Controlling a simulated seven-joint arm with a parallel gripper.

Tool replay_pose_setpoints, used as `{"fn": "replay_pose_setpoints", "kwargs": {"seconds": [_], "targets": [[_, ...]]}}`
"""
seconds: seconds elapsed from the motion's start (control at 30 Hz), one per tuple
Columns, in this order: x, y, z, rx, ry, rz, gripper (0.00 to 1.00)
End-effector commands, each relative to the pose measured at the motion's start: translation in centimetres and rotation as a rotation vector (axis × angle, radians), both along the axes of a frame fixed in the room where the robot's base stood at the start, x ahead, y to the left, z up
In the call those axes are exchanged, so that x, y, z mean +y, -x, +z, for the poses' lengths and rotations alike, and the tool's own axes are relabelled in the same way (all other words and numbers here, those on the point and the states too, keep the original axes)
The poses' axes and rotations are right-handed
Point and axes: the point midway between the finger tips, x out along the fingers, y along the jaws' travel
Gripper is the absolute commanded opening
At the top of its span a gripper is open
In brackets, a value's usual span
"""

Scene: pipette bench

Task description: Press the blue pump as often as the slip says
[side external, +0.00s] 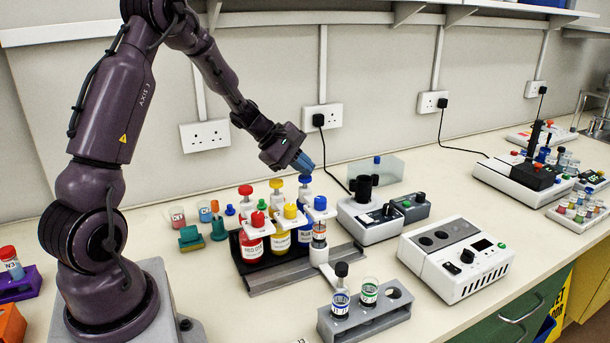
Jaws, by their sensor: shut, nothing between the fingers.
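The dye bottles stand in a row in a dark rack: red (251,246), yellow (280,238) and blue (300,236). The blue pump (305,181) has a round blue head at the right end of the back row of heads. My gripper (305,168) is shut and empty, its bluish fingertips pointing down just above this blue head. I cannot tell whether they touch it. A second blue knob (320,203) is in front. No readable slip is in view; a pale scrap with small print (300,341) is cut off at the bottom edge.
A small vial (319,236) stands in front of the blue bottle. A grey rack (365,326) with vials is nearer. A white instrument (455,262) and a stirrer-like device (370,225) stand to the right. The front bench between rack and instrument is clear.

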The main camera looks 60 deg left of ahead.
Motion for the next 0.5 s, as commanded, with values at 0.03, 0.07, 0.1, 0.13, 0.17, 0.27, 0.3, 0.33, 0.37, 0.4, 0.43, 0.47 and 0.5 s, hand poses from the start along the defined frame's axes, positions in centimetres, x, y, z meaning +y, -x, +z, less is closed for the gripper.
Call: {"fn": "replay_pose_setpoints", "kwargs": {"seconds": [0.03,0.07,0.1,0.13,0.17,0.27,0.3,0.33,0.37,0.4,0.43,0.47,0.5], "targets": [[0.00,0.02,-0.11,0.001,0.001,0.000,0.00],[0.00,0.02,-0.15,0.001,0.001,0.000,0.00],[0.00,0.02,-0.21,0.001,0.001,0.000,0.00],[0.00,0.03,-0.24,0.001,0.001,0.000,0.00],[0.00,0.02,-0.28,0.002,0.000,0.001,0.00],[0.00,0.03,-0.40,0.002,0.000,0.001,0.00],[0.01,0.03,-0.45,0.002,0.000,0.001,0.00],[0.00,0.02,-0.48,0.002,0.000,0.001,0.00],[0.00,0.03,-0.52,0.002,0.000,0.001,0.00],[0.01,0.03,-0.56,0.002,0.000,0.001,0.00],[0.01,0.03,-0.60,0.002,0.000,0.001,0.00],[0.01,0.03,-0.64,0.002,0.000,0.001,0.00],[0.01,0.03,-0.68,0.002,0.000,0.001,0.00]]}}
